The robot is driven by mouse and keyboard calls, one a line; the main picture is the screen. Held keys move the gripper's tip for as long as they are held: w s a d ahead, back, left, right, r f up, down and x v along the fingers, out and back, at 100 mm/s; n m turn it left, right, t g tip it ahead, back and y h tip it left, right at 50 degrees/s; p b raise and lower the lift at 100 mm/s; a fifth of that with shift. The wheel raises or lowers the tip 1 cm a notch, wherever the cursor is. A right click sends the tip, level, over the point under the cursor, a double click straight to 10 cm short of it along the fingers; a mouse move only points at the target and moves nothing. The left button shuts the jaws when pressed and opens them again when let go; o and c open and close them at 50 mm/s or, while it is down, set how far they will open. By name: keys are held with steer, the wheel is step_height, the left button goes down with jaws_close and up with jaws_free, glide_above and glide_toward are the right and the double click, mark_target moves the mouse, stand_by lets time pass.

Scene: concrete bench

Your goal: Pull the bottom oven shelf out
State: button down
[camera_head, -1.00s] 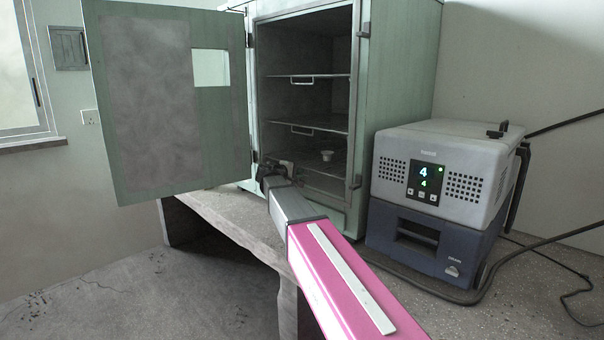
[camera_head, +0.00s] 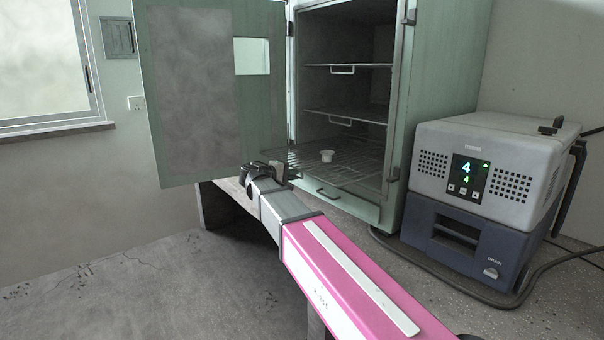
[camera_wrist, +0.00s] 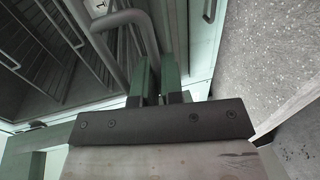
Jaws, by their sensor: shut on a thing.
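The bottom oven shelf (camera_head: 350,175) is a wire rack that sticks out past the front of the green oven (camera_head: 447,70). A small white cup (camera_head: 327,156) stands upright on it. My gripper (camera_head: 280,169) is at the shelf's front edge, left of the cup. In the wrist view my gripper (camera_wrist: 159,68) has its green fingers shut on the grey bar of the shelf handle (camera_wrist: 126,19). The exact contact is partly hidden by the fingers. The shelf's wires run off to the upper left there.
The oven door (camera_head: 208,95) stands open at the left. Two upper shelves, the top (camera_head: 348,66) and the middle (camera_head: 345,116), are inside the oven. A grey and blue machine (camera_head: 487,185) stands on the bench at the right. The floor at the left (camera_head: 140,280) is clear.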

steer(key=shift+s+a, duration=0.35)
steer(key=shift+a, duration=0.1)
steer(key=c, duration=1.6)
jaws_free()
steer(key=shift+a, duration=0.1)
steer(key=v, duration=1)
steer(key=shift+s+a, duration=0.25)
